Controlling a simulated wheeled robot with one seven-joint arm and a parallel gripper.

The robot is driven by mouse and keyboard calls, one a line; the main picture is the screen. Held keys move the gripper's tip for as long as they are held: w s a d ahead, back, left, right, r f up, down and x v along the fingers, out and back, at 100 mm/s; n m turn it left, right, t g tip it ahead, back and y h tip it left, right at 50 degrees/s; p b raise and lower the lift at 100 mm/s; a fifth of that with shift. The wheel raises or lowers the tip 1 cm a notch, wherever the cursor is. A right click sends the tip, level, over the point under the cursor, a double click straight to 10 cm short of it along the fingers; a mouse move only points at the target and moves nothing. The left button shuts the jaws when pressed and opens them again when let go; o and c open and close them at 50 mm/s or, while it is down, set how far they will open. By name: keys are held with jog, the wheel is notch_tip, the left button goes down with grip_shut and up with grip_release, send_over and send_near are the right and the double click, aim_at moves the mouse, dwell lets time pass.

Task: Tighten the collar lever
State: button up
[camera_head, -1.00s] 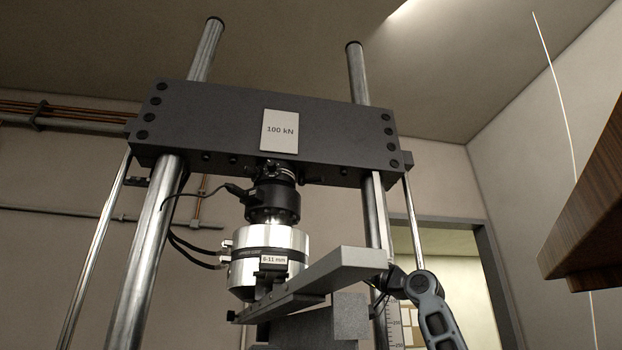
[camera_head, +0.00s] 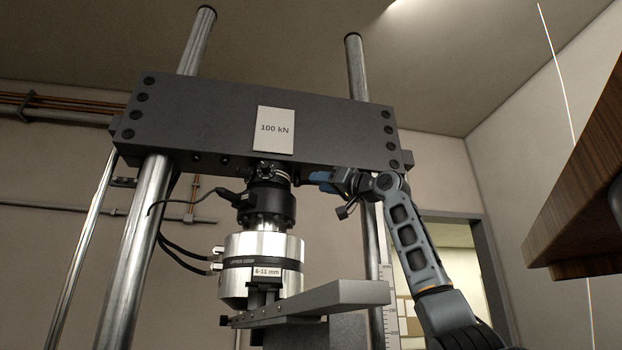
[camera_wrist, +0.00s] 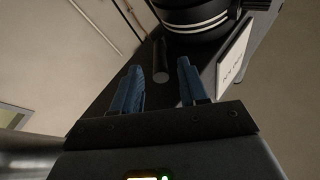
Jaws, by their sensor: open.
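The collar (camera_head: 270,172) is a dark ring just under the crosshead, above the load cell. In the wrist view the collar (camera_wrist: 195,18) is at the top with pale bands. The collar lever (camera_wrist: 160,65) is a short dark rod, its rounded end towards me, lying between and beyond my two blue fingertips. My gripper (camera_head: 318,181) is just right of the collar under the crosshead; its fingers largely hide the lever in the head view. In the wrist view my gripper (camera_wrist: 161,76) is open, with a gap on both sides of the lever.
The dark crosshead (camera_head: 260,125) with a 100 kN plate is right above my gripper. A steel column (camera_head: 358,75) stands behind my arm. The silver grip (camera_head: 262,262) and a grey bar (camera_head: 345,293) are below. A wooden edge (camera_head: 585,190) juts in at right.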

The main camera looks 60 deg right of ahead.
aim_at(301, 181)
jog(key=shift+p+x, duration=0.7)
jog(key=shift+x, duration=1.55)
grip_shut()
